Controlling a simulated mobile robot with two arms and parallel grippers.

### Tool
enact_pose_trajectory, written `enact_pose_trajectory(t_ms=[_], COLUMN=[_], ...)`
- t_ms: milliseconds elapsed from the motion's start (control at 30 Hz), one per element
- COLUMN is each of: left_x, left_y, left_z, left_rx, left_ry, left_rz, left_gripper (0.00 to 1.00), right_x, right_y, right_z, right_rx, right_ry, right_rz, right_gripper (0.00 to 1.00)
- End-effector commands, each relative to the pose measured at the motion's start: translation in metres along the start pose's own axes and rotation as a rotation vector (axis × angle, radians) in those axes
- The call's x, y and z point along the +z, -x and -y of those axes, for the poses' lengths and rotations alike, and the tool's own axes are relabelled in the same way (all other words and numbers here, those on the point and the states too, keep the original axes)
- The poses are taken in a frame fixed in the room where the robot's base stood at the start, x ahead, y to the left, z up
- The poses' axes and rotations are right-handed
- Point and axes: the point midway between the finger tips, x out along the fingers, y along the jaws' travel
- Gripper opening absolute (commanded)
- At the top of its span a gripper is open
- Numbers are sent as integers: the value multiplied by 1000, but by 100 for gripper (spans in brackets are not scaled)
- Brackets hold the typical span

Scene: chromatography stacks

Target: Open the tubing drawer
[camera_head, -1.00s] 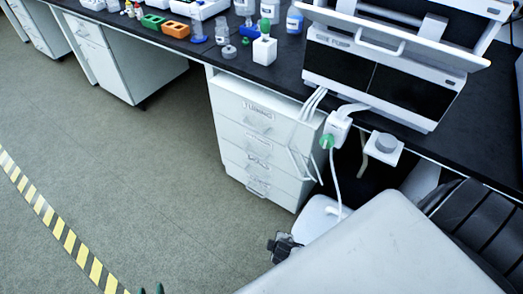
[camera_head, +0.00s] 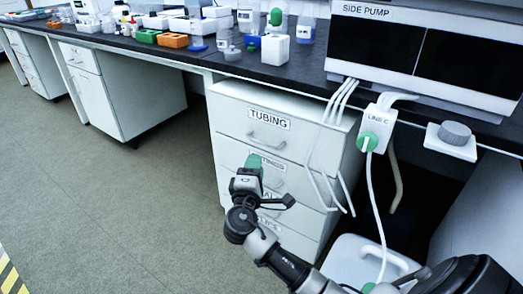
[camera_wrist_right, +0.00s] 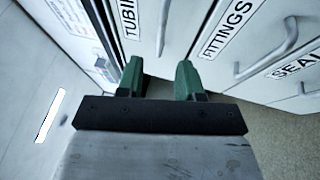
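The tubing drawer (camera_head: 236,121) is the top drawer of a white under-bench cabinet, with a "TUBING" label and a bar handle (camera_head: 266,143). It looks shut. My right gripper (camera_head: 253,163) is in front of the cabinet, below the tubing handle and over the second drawer's front. In the right wrist view its green fingers (camera_wrist_right: 160,77) stand apart with nothing between them. The tubing drawer (camera_wrist_right: 146,50) and its handle (camera_wrist_right: 164,25) show there at the top, beyond the fingers and not touching them. My left gripper is not in view.
Lower drawers, including the fittings drawer (camera_wrist_right: 213,62), have their own handles. White tubes (camera_head: 325,130) hang beside the cabinet's right side, near a white "LINE C" box (camera_head: 379,124). The side pump (camera_head: 425,58) stands on the black bench. The floor to the left is clear.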

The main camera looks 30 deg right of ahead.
Motion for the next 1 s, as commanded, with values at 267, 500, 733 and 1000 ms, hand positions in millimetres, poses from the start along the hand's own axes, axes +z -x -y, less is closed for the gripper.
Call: enact_pose_trajectory(t_ms=[267,500,733,1000], left_x=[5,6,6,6], left_y=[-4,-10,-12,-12], left_z=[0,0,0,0], left_rx=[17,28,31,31], left_ry=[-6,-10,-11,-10], left_rz=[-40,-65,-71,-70], left_gripper=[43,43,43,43], right_x=[0,0,0,0], right_y=[-54,-85,-92,-92], right_z=[2,2,1,1], right_rx=[1,-2,-3,-4], right_ry=[-1,0,-1,-1], right_rz=[1,-1,-2,-2], right_gripper=[36,36,36,20])
